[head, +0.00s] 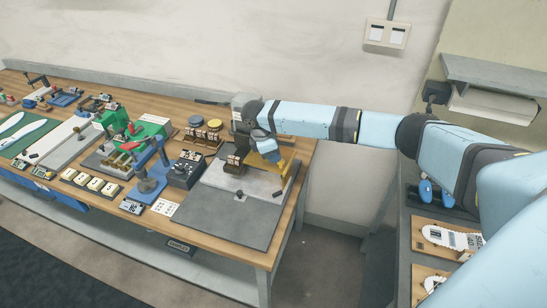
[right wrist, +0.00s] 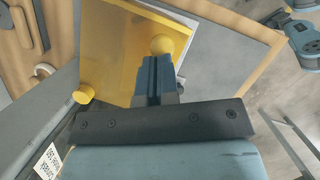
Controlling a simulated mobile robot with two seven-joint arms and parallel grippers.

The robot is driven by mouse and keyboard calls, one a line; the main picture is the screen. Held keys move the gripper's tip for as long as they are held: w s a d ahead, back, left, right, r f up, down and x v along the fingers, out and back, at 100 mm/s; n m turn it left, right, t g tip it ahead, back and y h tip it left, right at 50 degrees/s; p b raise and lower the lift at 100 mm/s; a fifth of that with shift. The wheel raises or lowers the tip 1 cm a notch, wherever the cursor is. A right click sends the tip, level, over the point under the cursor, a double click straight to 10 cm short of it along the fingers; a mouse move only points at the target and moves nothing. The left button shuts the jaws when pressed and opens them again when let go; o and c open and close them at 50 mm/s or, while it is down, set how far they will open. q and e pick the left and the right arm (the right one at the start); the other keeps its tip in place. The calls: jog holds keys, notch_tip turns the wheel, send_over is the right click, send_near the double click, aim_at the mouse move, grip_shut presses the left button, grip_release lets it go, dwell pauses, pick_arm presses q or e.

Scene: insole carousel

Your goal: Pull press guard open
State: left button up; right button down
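The press guard (right wrist: 118,42) is a yellow, see-through panel at the upper left of the right wrist view. In the head view its yellow (head: 286,172) shows at the right end of the bench, partly behind my arm. A round yellow knob (right wrist: 162,44) is on the guard, and a second yellow knob (right wrist: 84,93) is lower left. My right gripper (right wrist: 158,62) has its blue fingertips right at the first knob. Whether they grip it is unclear. In the head view the right gripper (head: 268,153) is small beside the press. My left gripper is not in view.
The grey base plate (head: 228,214) is mostly bare in front of the press. Small fixtures, a blue stand (head: 150,180) and white blocks (head: 90,182) crowd the wooden bench to the left. A second table with insole boards (head: 450,237) is at right.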

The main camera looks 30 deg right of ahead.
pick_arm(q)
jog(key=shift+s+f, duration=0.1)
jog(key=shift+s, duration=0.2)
pick_arm(e)
jog(key=shift+d, duration=0.1)
